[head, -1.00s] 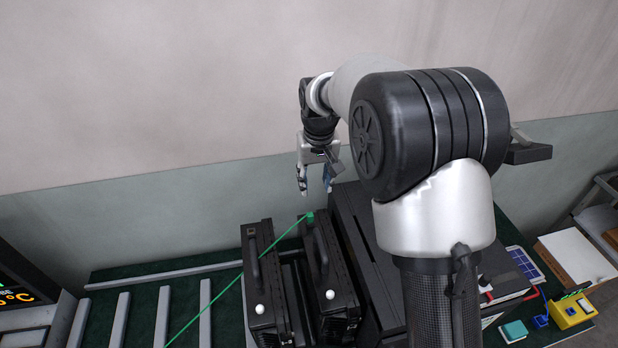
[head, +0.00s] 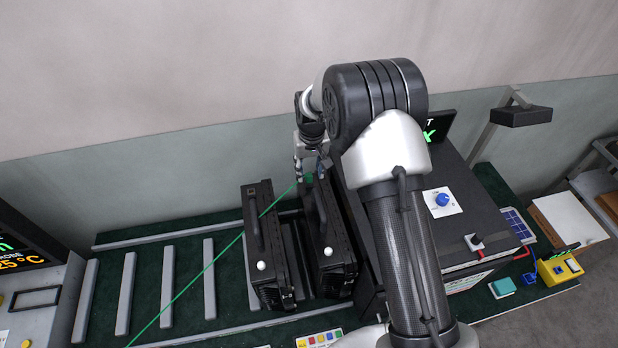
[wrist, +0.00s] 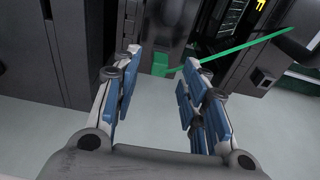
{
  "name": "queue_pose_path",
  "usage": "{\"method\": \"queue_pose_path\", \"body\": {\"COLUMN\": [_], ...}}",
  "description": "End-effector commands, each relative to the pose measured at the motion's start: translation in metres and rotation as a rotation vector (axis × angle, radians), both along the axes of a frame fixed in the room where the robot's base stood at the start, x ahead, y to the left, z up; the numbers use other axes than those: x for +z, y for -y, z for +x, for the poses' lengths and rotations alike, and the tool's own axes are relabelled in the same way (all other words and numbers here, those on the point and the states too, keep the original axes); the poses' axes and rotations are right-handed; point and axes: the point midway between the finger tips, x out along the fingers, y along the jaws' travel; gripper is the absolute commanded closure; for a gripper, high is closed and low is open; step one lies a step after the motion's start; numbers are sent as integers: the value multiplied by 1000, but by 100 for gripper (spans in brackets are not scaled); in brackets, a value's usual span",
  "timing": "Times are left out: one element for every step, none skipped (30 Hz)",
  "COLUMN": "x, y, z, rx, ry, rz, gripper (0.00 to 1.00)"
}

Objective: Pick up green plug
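The green plug (head: 308,178) is at the far top end of the right black housing (head: 328,240), with a thin green cable (head: 215,262) running from it down to the left. In the wrist view the green plug (wrist: 160,63) shows small, just beyond the gap between my fingertips. My gripper (head: 311,172) points down beside the plug; part of it is hidden behind my arm in the head view. In the wrist view my gripper (wrist: 158,75) is open, its blue-padded fingers apart with nothing between them.
A second black housing (head: 265,245) stands close on the left. A large black box (head: 455,215) with a blue knob stands on the right. Grey rails (head: 167,292) lie on the green bench at left. A wall rises close behind.

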Motion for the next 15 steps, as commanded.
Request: {"method": "queue_pose_path", "body": {"x": [-9,-13,-19,-23,-28,-33,-35,-38,-40,-41,-42,-42,-42,-42,-42], "y": [-1,-1,-1,-2,-2,-2,-2,-2,-2,-2,-2,-2,-2,-2,-2], "z": [2,4,6,8,8,8,9,9,10,10,10,10,10,10,10], "rx": [0,0,0,0,0,0,0,0,0,0,0,0,0,0,0], "ry": [-3,-2,-3,-2,-4,-3,-2,-1,0,0,1,1,1,1,1], "rz": [-1,0,-1,0,-1,-1,0,0,0,0,0,0,0,0,0], "gripper": [60,60,60,60,60,60,60,60,60,60,60,60,60,60,60]}}
